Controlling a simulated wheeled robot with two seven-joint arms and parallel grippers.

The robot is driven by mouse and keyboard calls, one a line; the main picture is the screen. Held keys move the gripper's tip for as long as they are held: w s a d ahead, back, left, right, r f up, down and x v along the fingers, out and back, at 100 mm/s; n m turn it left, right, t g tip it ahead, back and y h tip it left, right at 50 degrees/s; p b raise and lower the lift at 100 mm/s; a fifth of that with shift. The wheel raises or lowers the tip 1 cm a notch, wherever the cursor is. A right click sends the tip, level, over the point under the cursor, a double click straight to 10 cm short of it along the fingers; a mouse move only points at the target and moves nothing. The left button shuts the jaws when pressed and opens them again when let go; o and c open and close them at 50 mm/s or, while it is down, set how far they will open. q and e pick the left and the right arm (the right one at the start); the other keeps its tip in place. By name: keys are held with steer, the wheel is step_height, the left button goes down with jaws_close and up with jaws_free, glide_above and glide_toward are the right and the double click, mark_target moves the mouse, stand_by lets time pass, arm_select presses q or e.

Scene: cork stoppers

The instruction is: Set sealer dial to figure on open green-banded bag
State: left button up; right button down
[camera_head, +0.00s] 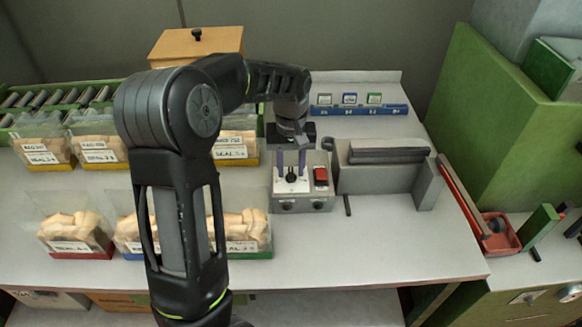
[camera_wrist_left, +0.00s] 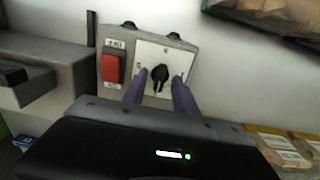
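The sealer's control box (camera_head: 302,204) stands mid-table. Its white dial plate bears a black dial knob (camera_head: 291,176), which also shows in the left wrist view (camera_wrist_left: 160,76). My left gripper (camera_head: 291,163) reaches down over the dial from behind. Its two purple fingers (camera_wrist_left: 160,92) are apart, one on each side of the knob, with gaps visible, so it looks open. The pointer's exact figure is too small to tell. The green-banded bag (camera_head: 249,229) stands in the front row, partly behind my arm; its label's figure is not clearly readable. My right gripper is not in view.
A red switch (camera_head: 320,176) sits beside the dial. The grey sealer jaw (camera_head: 380,172) is to the right. A red-banded bag (camera_head: 73,232) stands front left; yellow-banded bags (camera_head: 98,148) stand behind. A blue rack (camera_head: 360,110) lies at the back. The table's front right is clear.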

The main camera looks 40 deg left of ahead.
mark_target(291, 172)
arm_select(q)
step_height(291, 172, up, 8)
steer(key=shift+f, duration=0.25)
stand_by(0.5)
